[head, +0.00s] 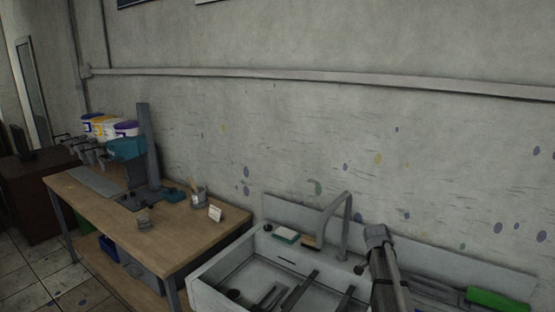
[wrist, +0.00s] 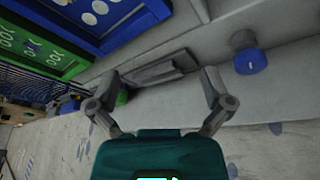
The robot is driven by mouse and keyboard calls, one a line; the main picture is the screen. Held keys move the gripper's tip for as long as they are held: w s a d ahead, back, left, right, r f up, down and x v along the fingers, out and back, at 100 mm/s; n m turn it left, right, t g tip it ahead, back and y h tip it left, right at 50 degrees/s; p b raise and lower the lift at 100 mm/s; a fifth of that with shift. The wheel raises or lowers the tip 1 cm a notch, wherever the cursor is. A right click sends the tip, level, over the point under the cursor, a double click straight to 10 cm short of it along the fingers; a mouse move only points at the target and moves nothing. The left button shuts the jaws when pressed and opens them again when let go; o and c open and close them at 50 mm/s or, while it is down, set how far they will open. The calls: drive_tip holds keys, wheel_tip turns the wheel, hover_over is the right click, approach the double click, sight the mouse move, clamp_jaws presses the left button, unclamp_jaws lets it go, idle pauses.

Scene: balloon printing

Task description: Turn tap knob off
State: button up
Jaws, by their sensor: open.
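In the wrist view my gripper (wrist: 163,76) is open, its two grey fingers spread wide with nothing held between them. A round knob with a blue face and grey body (wrist: 250,62), which looks like the tap knob, is to the right of the right finger and apart from it. In the head view the grey curved tap (head: 346,222) stands at the back of the white sink (head: 205,291). A small dark knob (head: 359,269) shows near its base. My arm covers the area right of the tap, and my fingers cannot be made out there.
Blue (wrist: 125,22) and green (wrist: 32,50) framed panels fill the upper left of the wrist view. A green item (head: 497,299) lies right of the sink. A wooden table (head: 180,232) with tools stands left. The wall rises close behind the sink.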

drive_tip(key=s+a+f+n+y+b, duration=0.1)
drive_tip(key=s+a+f+n+b, duration=0.1)
drive_tip(key=s+a, duration=0.4)
drive_tip(key=s+a+f+n+y+b, duration=0.1)
drive_tip(key=s+a+f+n+b, duration=0.2)
drive_tip(key=s+a+n, duration=0.4)
drive_tip(key=s+a+f+n+y+b, duration=0.1)
drive_tip(key=s+a+f+n+b, duration=0.2)
drive_tip(key=s+a, duration=0.4)
drive_tip(key=shift+s+f+n+g+y, duration=0.4)
drive_tip(key=shift+s+f+n, duration=0.4)
drive_tip(key=shift+s, duration=0.25)
drive_tip(key=shift+d, duration=0.1)
